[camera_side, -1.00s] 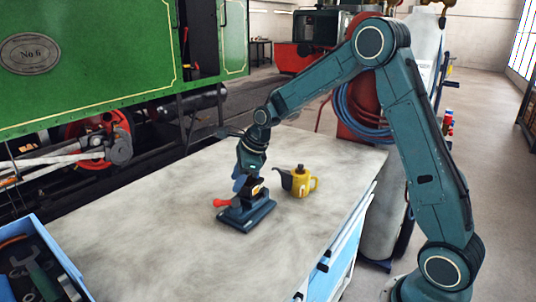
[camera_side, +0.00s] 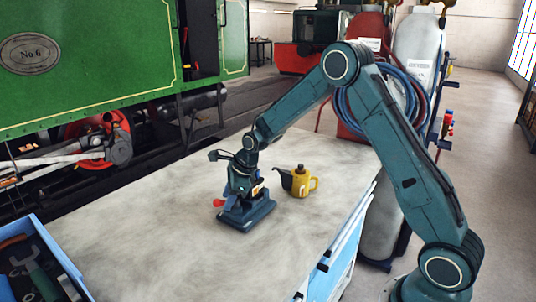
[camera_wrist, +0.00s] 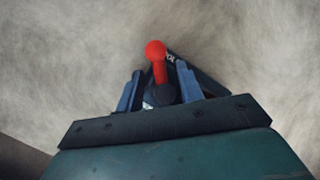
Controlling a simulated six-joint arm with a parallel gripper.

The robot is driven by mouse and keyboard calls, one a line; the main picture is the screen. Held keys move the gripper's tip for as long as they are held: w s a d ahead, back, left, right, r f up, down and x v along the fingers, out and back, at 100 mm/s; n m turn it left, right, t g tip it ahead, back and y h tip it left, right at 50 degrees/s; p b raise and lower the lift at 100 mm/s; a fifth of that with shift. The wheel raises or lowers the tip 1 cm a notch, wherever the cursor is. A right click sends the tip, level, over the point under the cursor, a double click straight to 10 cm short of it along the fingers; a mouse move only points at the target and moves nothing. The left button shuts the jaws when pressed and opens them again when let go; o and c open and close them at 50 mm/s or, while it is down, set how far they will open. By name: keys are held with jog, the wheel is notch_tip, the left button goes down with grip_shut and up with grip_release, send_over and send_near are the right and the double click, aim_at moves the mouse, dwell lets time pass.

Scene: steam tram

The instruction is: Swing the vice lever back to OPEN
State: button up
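The small dark blue vice (camera_side: 246,217) stands on the bench top in the side view. Its lever (camera_side: 218,203) has a red end that sticks out to the left, partly covered by my gripper. In the wrist view the red lever (camera_wrist: 158,62) points up the picture, with its round tip beyond my fingers. My gripper (camera_side: 234,202) is low over the vice's left part. The wrist view shows its two blue fingers (camera_wrist: 158,74) apart, one on each side of the lever, with visible gaps. The lever's pivot and most of the vice jaws are hidden.
A yellow oil can (camera_side: 302,184) with a dark spout stands close to the right of the vice. A blue tool tray (camera_side: 52,235) is at the bench's front left. The bench top (camera_side: 130,225) between tray and vice is clear.

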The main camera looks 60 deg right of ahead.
grip_shut()
jog(key=shift+n, duration=0.3)
jog(key=n+y, duration=0.1)
jog(key=n, duration=0.1)
jog(key=s+n+g+y, duration=0.1)
jog(key=n, duration=0.2)
jog(key=shift+a, duration=0.1)
jog(key=n, duration=0.1)
jog(key=n+g, duration=0.1)
jog(key=n, duration=0.1)
jog(key=n+g+y, duration=0.1)
jog(key=n, duration=0.1)
jog(key=shift+s, duration=0.35)
jog(key=shift+n, duration=0.3)
grip_release()
